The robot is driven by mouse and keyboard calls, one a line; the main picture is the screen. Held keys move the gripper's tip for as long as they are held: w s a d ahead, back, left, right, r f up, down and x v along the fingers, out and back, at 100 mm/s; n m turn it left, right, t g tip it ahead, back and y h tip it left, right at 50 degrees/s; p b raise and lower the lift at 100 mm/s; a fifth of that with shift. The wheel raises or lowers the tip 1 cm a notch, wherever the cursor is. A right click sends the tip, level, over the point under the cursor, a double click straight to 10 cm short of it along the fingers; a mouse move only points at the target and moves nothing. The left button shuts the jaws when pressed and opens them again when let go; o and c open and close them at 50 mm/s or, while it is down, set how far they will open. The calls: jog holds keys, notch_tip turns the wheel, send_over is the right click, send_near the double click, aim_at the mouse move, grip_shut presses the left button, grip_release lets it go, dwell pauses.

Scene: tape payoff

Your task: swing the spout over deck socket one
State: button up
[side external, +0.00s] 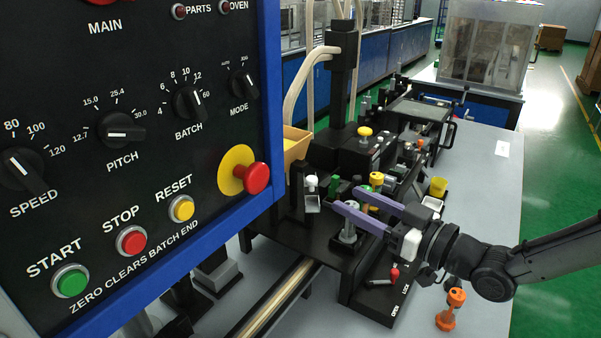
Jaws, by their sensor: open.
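My gripper (346,198) reaches in from the right with two long purple fingers. They are spread apart and hold nothing that I can see. They lie over the black deck (287,233), and a grey round post (347,235) stands just below the nearer finger. A small grey chute-like piece (312,204) with a white knob (311,181) stands left of the fingertips; it may be the spout, but I cannot tell for sure. No deck socket can be told apart by number, and the fingers hide part of the deck.
A control panel (130,185) with a blue frame fills the left. Green and yellow-topped parts (376,180) stand close behind the fingers. A red-knobbed lever (394,274) and an orange part (452,308) are at the front right.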

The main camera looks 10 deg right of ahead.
aim_at(308, 177)
jog(key=x, duration=1.3)
jog(key=shift+w, duration=0.25)
grip_shut()
dwell(1.0)
